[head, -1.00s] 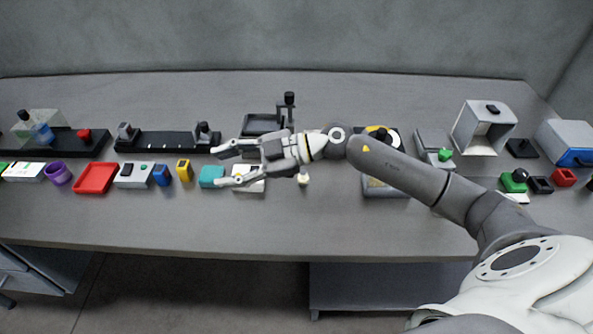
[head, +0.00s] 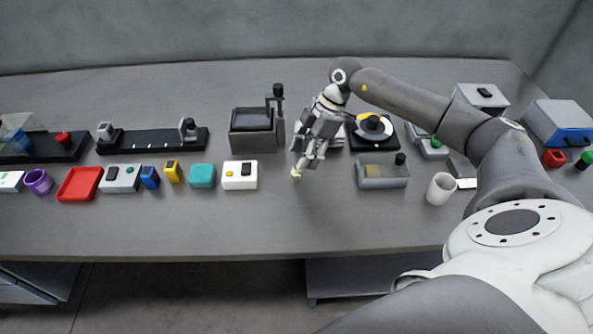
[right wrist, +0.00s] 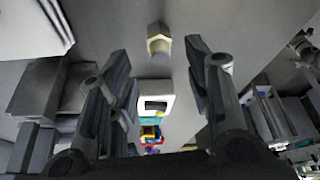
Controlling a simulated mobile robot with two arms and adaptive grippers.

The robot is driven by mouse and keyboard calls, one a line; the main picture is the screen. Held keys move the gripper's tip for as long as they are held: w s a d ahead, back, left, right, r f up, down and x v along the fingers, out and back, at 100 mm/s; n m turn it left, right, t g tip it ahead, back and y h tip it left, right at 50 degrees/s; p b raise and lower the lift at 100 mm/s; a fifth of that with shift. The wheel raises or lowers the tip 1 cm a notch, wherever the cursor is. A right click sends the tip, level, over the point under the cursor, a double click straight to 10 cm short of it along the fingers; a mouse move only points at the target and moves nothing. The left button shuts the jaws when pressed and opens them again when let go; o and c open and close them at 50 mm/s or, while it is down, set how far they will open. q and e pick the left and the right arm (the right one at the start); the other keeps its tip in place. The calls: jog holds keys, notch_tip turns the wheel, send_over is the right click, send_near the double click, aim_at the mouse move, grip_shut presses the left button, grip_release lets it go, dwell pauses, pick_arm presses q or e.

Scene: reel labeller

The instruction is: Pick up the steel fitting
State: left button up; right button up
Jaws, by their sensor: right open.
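The steel fitting (head: 296,175), a small pale piece, is on the bench near the middle, just below the fingertips of my right gripper (head: 304,160) in the head view. In the right wrist view the fitting (right wrist: 159,42) shows a hexagonal part and a narrower stem, with a tan tint. It appears between and beyond the two open fingers of my right gripper (right wrist: 157,58), with clear space on both sides. The gripper is empty and points down and forward. My left gripper is out of view.
A white box (head: 240,182) with yellow and black buttons lies left of the fitting, beside a teal block (head: 202,176). A clear-grey bin (head: 383,182) and a white cup (head: 440,188) stand to the right. The bench in front (head: 280,225) is free.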

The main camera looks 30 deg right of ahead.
aim_at(297, 172)
jog(key=p+x, duration=0.1)
jog(key=x, duration=0.3)
jog(key=shift+a+p, duration=0.25)
jog(key=shift+p, duration=0.1)
jog(key=shift+w+a+f, duration=0.15)
jog(key=shift+a+f, duration=0.05)
jog(key=shift+f, duration=0.45)
jog(key=c, duration=0.9)
jog(key=shift+c, duration=0.5)
jog(key=shift+r, duration=0.15)
